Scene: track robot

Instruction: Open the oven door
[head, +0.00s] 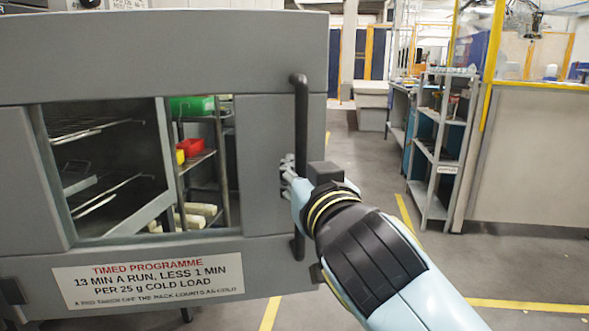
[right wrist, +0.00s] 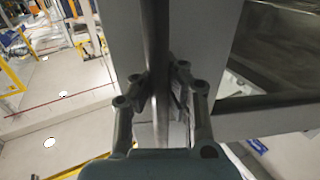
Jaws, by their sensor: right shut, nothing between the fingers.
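The grey oven door (head: 265,185) fills the left of the head view, with a window and a black vertical bar handle (head: 301,125) along its right side. The door stands swung out: through its window I see the oven's wire racks (head: 95,130) and, past the oven's edge, shelving behind. My right gripper (head: 288,168) is at the handle's middle. In the right wrist view the handle (right wrist: 157,40) runs between the two fingers (right wrist: 160,82), beside the door face. The fingers are shut without a grip on the bar; their tips are partly hidden. My left gripper is out of view.
A programme label (head: 150,280) is on the door's lower part. Shelving with a green bin (head: 192,106) and a red bin (head: 190,146) shows through the window. A grey shelf rack (head: 437,150) and a partition (head: 525,160) stand at the right. Floor right of the door is clear.

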